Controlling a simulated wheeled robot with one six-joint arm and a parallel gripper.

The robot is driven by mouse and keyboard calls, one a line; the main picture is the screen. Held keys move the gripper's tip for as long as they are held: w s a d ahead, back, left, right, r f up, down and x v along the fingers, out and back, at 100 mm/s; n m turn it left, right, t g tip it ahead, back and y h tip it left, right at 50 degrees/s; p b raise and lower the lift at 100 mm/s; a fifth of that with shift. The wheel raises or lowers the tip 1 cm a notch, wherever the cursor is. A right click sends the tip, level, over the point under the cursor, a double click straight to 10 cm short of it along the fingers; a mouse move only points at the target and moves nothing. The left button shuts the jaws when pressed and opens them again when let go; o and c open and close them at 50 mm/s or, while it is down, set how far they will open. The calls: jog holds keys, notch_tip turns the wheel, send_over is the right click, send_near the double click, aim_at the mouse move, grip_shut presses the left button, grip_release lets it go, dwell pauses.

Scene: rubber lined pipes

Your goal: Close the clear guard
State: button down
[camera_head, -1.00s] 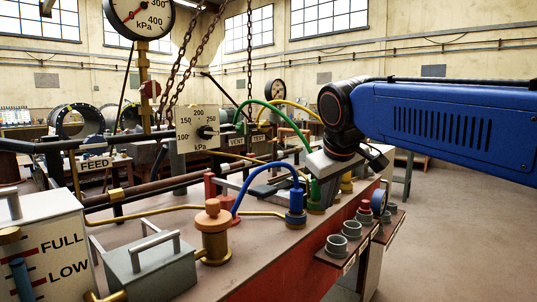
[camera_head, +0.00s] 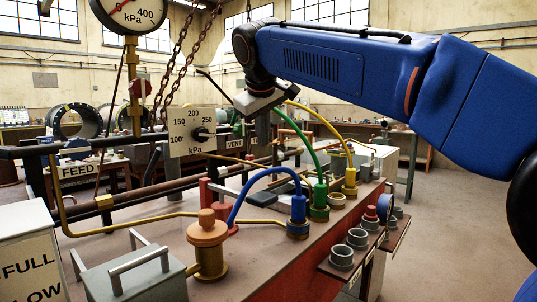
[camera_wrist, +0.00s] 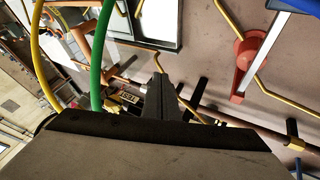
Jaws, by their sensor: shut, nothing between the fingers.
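I cannot make out the clear guard for certain. A red bracket (camera_head: 208,190) with a pale bar running to the right stands on the bench behind the blue hose; it may be part of the guard. In the wrist view a red bracket (camera_wrist: 243,66) holds a pale, blue-edged bar (camera_wrist: 268,45) at the upper right. My gripper (camera_head: 262,135) is shut and empty, pointing down above the back of the bench near the VENT label. In the wrist view its fingers (camera_wrist: 158,82) are together and apart from the bracket.
Blue (camera_head: 262,170), green (camera_head: 306,138) and yellow (camera_head: 325,122) hoses arch over the bench near my arm. A kPa dial plate (camera_head: 192,131) and hanging chains (camera_head: 180,80) stand to the left. Grey cups (camera_head: 342,256) line the front edge. The floor at right is clear.

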jog(key=w+d+f, duration=0.2)
jog(key=w+f, duration=0.5)
jog(key=w, duration=0.3)
jog(key=shift+d, duration=0.15)
dwell(0.5)
jog(key=w+d, duration=1.7)
jog(key=shift+w+d, duration=0.3)
jog(key=shift+w, duration=0.05)
jog(key=shift+f, duration=0.1)
